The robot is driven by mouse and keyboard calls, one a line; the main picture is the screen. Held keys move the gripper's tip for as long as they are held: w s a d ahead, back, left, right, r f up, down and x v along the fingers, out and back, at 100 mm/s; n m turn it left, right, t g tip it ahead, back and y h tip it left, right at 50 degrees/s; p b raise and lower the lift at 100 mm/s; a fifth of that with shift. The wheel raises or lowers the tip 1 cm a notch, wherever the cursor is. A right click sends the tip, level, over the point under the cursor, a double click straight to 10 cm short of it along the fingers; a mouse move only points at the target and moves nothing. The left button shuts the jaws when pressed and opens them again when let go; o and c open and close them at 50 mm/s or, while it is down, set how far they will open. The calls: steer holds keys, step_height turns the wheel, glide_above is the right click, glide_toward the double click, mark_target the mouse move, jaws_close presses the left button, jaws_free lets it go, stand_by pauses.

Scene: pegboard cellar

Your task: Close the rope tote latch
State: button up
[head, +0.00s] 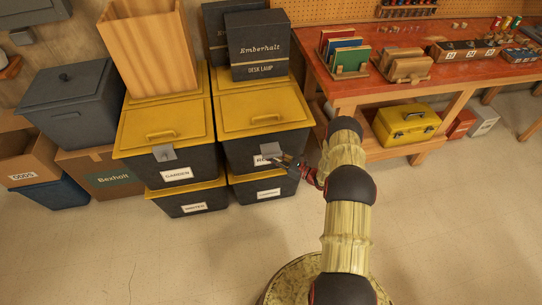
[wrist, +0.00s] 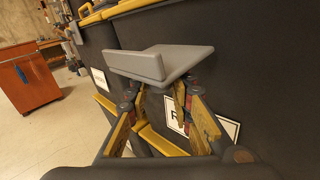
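The rope tote (head: 238,148) is a dark bin with a yellow lid, upper right of the stacked totes; its white label (head: 259,160) is partly hidden. Its grey latch (head: 271,150) is at the lid's front edge. In the wrist view the latch (wrist: 165,63) is a bent grey plate sticking out from the dark front, above the label (wrist: 228,128). My gripper (head: 296,164) is at the tote's front, by the latch. In the wrist view my gripper (wrist: 158,92) has its fingers apart just below the latch, with nothing held. The latch covers the fingertips, so contact cannot be told.
A desk lamp box (head: 257,45) and a wooden box (head: 150,45) stand on the lids. A red-topped workbench (head: 370,85) is at right, with a yellow toolbox (head: 407,123) beneath. The front floor is clear.

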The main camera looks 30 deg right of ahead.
jaws_close()
stand_by(0.4)
